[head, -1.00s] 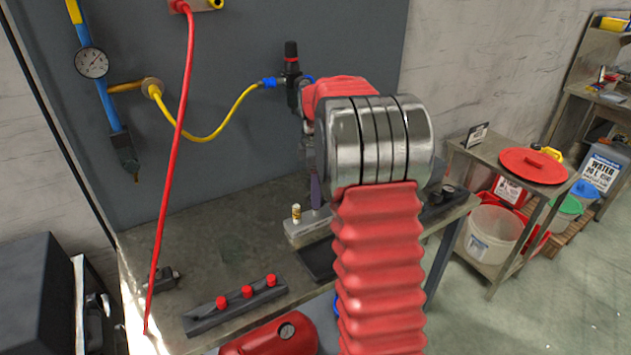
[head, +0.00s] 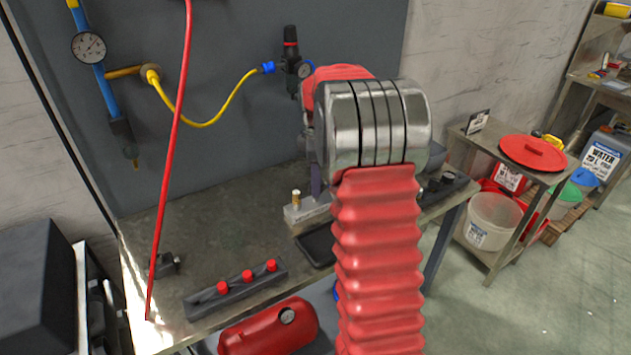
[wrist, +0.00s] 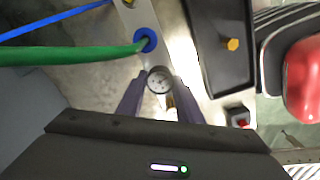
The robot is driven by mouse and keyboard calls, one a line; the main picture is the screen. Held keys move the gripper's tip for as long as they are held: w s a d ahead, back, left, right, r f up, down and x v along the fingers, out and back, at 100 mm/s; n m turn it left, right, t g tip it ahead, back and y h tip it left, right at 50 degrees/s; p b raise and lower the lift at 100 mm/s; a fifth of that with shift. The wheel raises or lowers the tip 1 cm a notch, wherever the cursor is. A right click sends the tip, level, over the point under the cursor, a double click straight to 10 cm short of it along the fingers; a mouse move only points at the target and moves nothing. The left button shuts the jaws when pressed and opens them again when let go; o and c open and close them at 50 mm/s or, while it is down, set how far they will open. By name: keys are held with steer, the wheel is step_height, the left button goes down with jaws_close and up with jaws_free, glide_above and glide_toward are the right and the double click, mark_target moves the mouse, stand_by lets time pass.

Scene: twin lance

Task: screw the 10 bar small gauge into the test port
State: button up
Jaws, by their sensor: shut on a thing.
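A brass-coloured part shows just below the dial between the fingers. In the head view one finger of my gripper (head: 316,180) shows below my arm; the gauge is hidden there. Under it on the bench is a grey block (head: 306,212) with a brass fitting (head: 296,196) standing upright on its left part. I cannot tell whether the gauge touches anything, nor which fitting is the test port.
A dark bar with red caps (head: 237,289) lies at the bench's front, beside a dark tray (head: 316,248). A red tank (head: 270,328) sits below. A red hose (head: 170,150) hangs at left. In the wrist view a green hose (wrist: 70,55) meets a blue fitting (wrist: 145,40) near the gauge.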

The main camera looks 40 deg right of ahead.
steer(key=shift+c, duration=0.8)
steer(key=o, duration=0.8)
steer(key=shift+n, duration=0.3)
steer(key=n, duration=0.6)
steer(key=shift+n, duration=0.3)
steer(key=n, duration=0.6)
steer(key=shift+n, duration=0.3)
steer(key=shift+c, duration=0.5)
